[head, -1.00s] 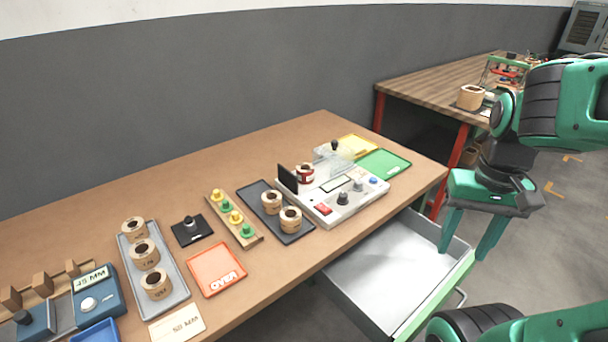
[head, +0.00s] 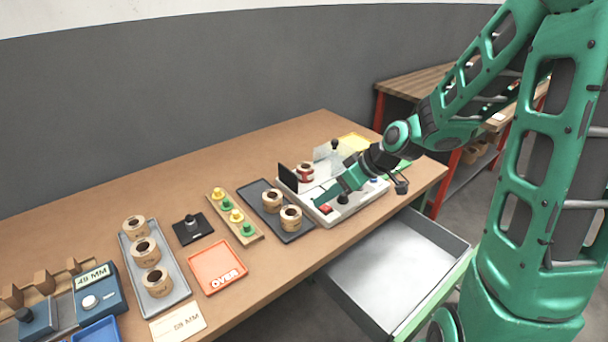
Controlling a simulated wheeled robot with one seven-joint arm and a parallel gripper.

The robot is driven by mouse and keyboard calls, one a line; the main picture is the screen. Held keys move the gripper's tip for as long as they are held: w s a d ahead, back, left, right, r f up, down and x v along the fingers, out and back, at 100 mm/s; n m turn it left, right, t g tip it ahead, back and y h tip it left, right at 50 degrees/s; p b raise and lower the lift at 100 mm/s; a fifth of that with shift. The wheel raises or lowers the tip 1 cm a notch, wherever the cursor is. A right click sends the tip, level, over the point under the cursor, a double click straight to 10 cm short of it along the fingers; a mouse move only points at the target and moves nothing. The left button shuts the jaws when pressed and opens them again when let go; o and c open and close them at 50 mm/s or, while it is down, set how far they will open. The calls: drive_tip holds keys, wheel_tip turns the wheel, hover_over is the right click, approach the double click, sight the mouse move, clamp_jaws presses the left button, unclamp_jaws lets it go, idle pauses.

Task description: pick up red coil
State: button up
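The red coil (head: 305,173) is a small spool with a red band around a tan body. It sits upright on the white tester (head: 318,208), beside a black upright plate. My gripper (head: 318,200) reaches in from the right over the front of the tester, near its red switch. It is to the front and right of the red coil and apart from it. I see the gripper side on, so its opening does not show clearly. It appears to hold nothing.
A dark tray (head: 262,212) with two tan coils stands left of the tester. A wooden peg strip (head: 245,237), orange tray (head: 213,283) and grey tray (head: 131,262) with several coils lie further left. An open drawer (head: 395,285) sticks out below the table front.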

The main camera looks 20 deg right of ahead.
sight(310, 170)
drive_tip(key=w, duration=0.1)
drive_tip(key=w+d+t+y, duration=0.1)
drive_tip(key=w, duration=0.1)
drive_tip(key=w+f+t+y, duration=0.1)
drive_tip(key=w, duration=0.1)
drive_tip(key=shift+w+d+f+n, duration=0.1)
drive_tip(key=shift+w+d+n, duration=0.1)
drive_tip(key=shift+n, duration=0.2)
drive_tip(key=w+d+t, duration=0.1)
drive_tip(key=w+d+r+t+y, duration=0.1)
drive_tip(key=w+d+t, duration=0.1)
drive_tip(key=shift+w, duration=0.3)
drive_tip(key=x, duration=0.5)
drive_tip(key=shift+w+a, duration=0.15)
drive_tip(key=shift+a, duration=0.15)
drive_tip(key=shift+r+x, duration=0.2)
drive_tip(key=shift+x, duration=2.35)
drive_tip(key=c, duration=0.8)
